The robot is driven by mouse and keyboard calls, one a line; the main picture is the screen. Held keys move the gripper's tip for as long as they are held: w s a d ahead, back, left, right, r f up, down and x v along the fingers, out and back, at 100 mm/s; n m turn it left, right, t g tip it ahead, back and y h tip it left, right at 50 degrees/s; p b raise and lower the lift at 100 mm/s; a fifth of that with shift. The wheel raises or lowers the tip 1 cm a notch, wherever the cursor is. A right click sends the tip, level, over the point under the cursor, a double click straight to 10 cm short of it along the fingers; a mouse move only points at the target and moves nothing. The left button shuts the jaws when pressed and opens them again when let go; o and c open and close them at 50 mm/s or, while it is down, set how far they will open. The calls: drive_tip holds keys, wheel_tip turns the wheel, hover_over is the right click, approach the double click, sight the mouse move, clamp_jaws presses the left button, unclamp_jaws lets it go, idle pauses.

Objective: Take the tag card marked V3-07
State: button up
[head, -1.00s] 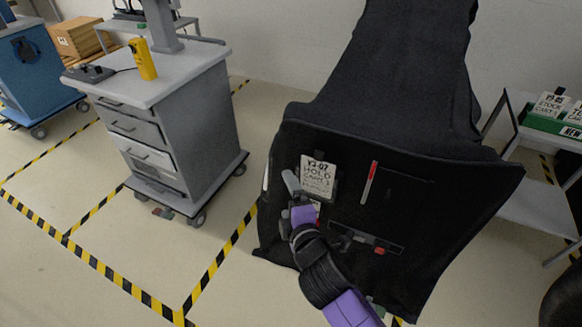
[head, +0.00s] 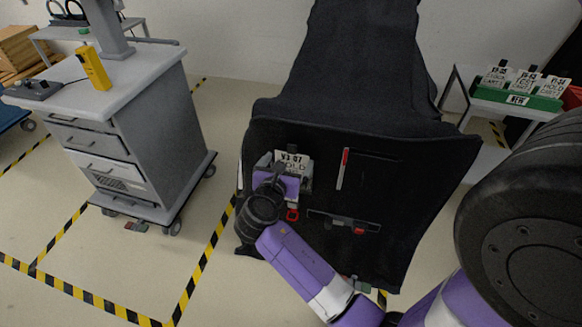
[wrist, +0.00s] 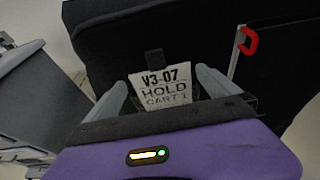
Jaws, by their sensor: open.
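The tag card marked V3-07 (wrist: 165,84) is white with black print reading V3-07, HOLD, CART 1. It sits upright in a dark holder on the front of the black covered cart (head: 420,190). In the head view the card (head: 294,162) is partly hidden behind my gripper (head: 279,168). In the wrist view my gripper (wrist: 165,86) is open, with one grey finger on each side of the card. The card's lower part is hidden by the gripper body. I cannot tell whether either finger touches the card.
A red-and-white strip (head: 343,168) and a slot with a red piece (head: 345,222) are on the cover right of the card. A grey drawer cart (head: 150,130) stands left. A side table holds a green rack (head: 545,102) with several other cards. Floor between the carts is clear.

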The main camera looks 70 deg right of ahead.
sight(292, 156)
drive_tip(key=shift+x, duration=2.4)
drive_tip(key=shift+a+f, duration=0.1)
drive_tip(key=c, duration=1)
drive_tip(key=shift+o, duration=0.2)
